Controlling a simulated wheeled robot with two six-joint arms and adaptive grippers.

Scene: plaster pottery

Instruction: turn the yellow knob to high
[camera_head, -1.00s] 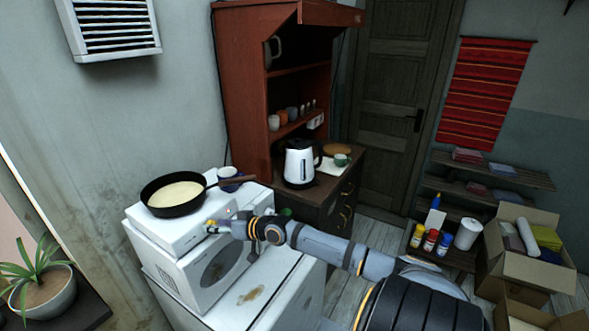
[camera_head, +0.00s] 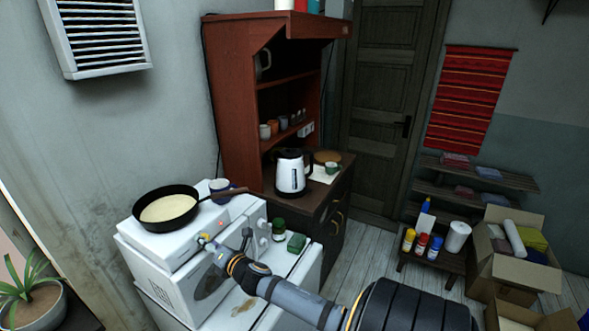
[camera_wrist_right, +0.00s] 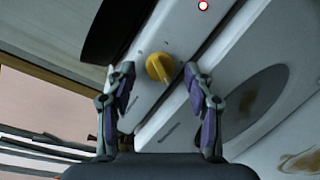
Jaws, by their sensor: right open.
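The yellow knob (camera_wrist_right: 160,67) is on the front face of the white hot plate (camera_head: 172,245). In the right wrist view it sits between my two open fingertips, with a gap on both sides, and its pointer ridge slants down and right. My right gripper (camera_wrist_right: 159,72) is open in front of it; in the head view the gripper (camera_head: 208,243) reaches the hot plate's front from the right and largely hides the knob. A red light (camera_wrist_right: 203,6) glows on the hot plate. My left gripper is not in view.
A black frying pan (camera_head: 167,207) with pale batter sits on the hot plate, its handle pointing right. A blue mug (camera_head: 219,186) stands behind. A microwave (camera_head: 162,285) is below the hot plate.

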